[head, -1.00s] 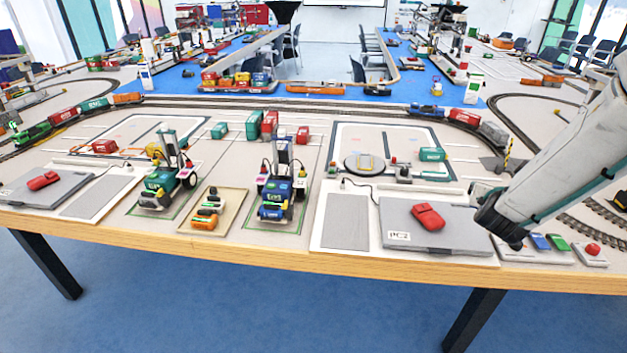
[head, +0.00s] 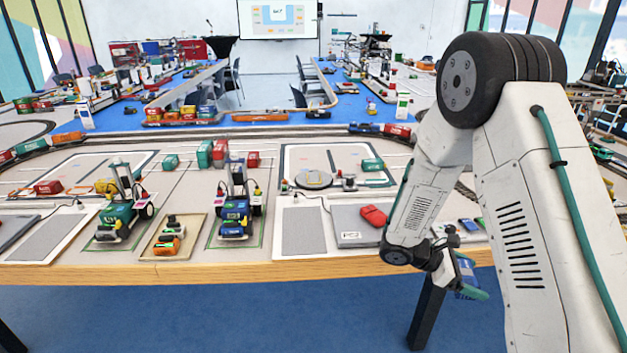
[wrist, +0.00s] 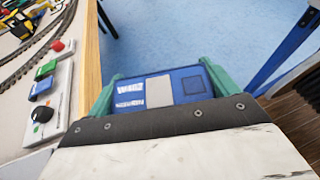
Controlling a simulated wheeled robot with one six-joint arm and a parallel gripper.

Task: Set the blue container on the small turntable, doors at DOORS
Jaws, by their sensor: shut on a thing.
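A blue container (wrist: 190,84) with white lettering and a grey panel fills the space between the green fingers of my gripper (wrist: 160,88) in the wrist view. In the head view my gripper (head: 468,279) hangs low at the right, beyond the table's front edge, with the blue container (head: 466,268) partly hidden by it. I cannot make out the container's door end. The small turntable (head: 313,179), a round grey disc with a yellowish centre mark, sits on the table left of my arm. No DOORS mark is readable.
A grey laptop-like panel (head: 352,228) with a red object (head: 374,215) lies in front of the turntable. A green container (head: 373,164) stands to the turntable's right. Two wheeled toy vehicles stand left. A button box (wrist: 42,100) is near the table edge (wrist: 91,50).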

